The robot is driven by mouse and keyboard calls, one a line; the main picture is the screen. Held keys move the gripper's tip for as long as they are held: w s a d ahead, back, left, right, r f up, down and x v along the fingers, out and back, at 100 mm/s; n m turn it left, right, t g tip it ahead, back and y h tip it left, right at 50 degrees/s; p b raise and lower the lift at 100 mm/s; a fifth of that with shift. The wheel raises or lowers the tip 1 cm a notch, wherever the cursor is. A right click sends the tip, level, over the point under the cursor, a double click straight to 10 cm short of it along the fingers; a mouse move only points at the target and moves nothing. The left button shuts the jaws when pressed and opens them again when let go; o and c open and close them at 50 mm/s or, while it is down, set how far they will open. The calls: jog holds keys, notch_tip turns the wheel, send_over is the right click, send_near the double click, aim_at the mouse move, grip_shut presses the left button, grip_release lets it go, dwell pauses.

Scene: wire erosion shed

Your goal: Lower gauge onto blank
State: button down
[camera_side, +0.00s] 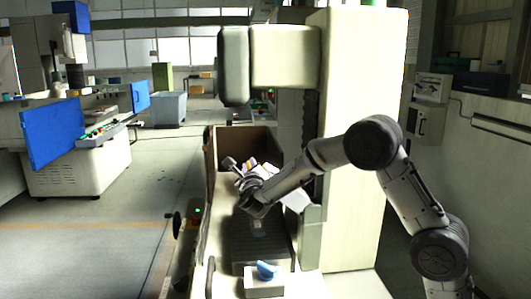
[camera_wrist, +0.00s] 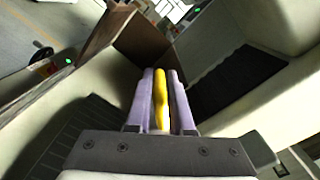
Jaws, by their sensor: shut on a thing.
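My gripper (camera_wrist: 161,73) is shut on a slim yellow piece, which I take to be the gauge (camera_wrist: 159,98). It stands lengthwise between the two lavender fingers. In the side view my gripper (camera_side: 246,167) is above the open machine tank, its fingers small and partly hidden by my wrist. I cannot make out the blank for sure. A small pale piece (camera_side: 258,229) shows on the dark ribbed bed below my wrist. The held piece appears clear of the bed.
The tank's brown back wall (camera_side: 258,141) rises behind my gripper. The machine head (camera_side: 234,65) overhangs the tank, with its tall column (camera_side: 360,80) to the right. A pale block (camera_side: 264,286) with a blue object (camera_side: 266,270) sits at the near end.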

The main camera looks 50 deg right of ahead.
jog(key=w+a+f+n, duration=0.1)
jog(key=f+n, duration=0.1)
jog(key=f, duration=0.2)
jog(key=w+a+f+n, duration=0.1)
jog(key=f+n, duration=0.2)
jog(key=f, duration=0.2)
jog(key=w+a+f+n, duration=0.2)
jog(key=f, duration=0.3)
jog(key=shift+f, duration=0.2)
jog(key=shift+s+f+n, duration=0.1)
jog(key=shift+f+n, duration=0.5)
jog(key=shift+f, duration=0.35)
jog(key=c, duration=0.9)
grip_release()
jog(key=shift+f, duration=0.1)
jog(key=shift+o, duration=0.3)
jog(key=shift+d, duration=0.1)
jog(key=shift+r, duration=0.3)
